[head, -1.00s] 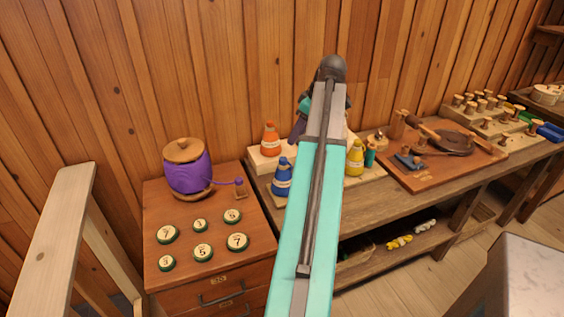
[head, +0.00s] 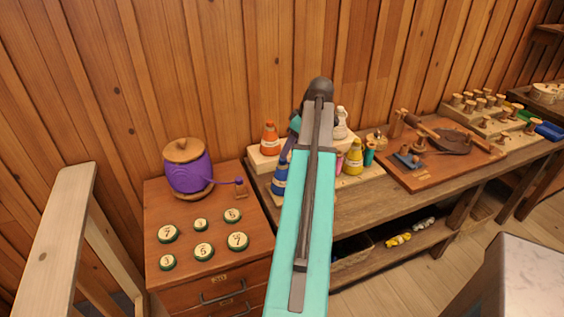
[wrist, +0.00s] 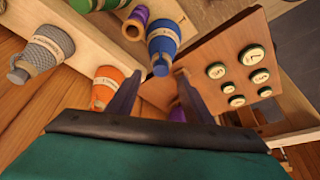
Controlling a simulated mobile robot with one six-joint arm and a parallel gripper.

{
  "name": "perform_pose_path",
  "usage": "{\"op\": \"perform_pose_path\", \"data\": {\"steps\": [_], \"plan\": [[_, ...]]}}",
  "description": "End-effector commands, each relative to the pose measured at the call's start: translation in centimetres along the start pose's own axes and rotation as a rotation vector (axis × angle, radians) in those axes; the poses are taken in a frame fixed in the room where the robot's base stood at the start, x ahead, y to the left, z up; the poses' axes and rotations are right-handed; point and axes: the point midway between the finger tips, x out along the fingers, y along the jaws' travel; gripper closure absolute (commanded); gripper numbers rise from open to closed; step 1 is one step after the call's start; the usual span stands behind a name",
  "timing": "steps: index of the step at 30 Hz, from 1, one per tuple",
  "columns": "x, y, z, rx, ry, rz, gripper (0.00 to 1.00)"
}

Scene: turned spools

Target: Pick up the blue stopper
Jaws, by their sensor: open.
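The blue stopper (head: 280,181) is a cone-shaped piece with a pale label band, upright on the bench's left end and partly covered by my arm. In the wrist view the blue stopper (wrist: 163,42) lies just beyond and between my fingertips. My gripper (wrist: 159,74) is open, with one dark purple finger on each side and nothing between them. In the head view the gripper is mostly hidden behind my arm; one purple finger shows just above the blue stopper.
An orange stopper (head: 270,138) stands on a pale block behind the blue one, near my left finger in the wrist view (wrist: 105,88). A yellow stopper (head: 353,158) stands to the right. A drawer cabinet (head: 190,240) with numbered discs and a purple spool (head: 188,172) is on the left.

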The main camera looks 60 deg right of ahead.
Motion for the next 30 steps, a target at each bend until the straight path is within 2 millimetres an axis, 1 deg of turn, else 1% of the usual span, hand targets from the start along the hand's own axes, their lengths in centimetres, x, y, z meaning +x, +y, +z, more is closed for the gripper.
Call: {"op": "perform_pose_path", "data": {"steps": [5, 8, 14, 21, 25, 30], "plan": [[0.2, -0.1, 0.0, 0.0, 0.0, -0.001, 0.54], [0.6, -0.1, -0.1, 0.0, -0.001, -0.002, 0.54], [2.1, -0.2, -0.1, 0.0, -0.001, -0.003, 0.54], [4.3, -0.2, -0.1, -0.001, -0.001, -0.003, 0.54], [5.0, -0.2, -0.1, -0.001, 0.0, -0.002, 0.54], [5.2, -0.2, -0.1, -0.002, 0.0, -0.001, 0.54]]}}
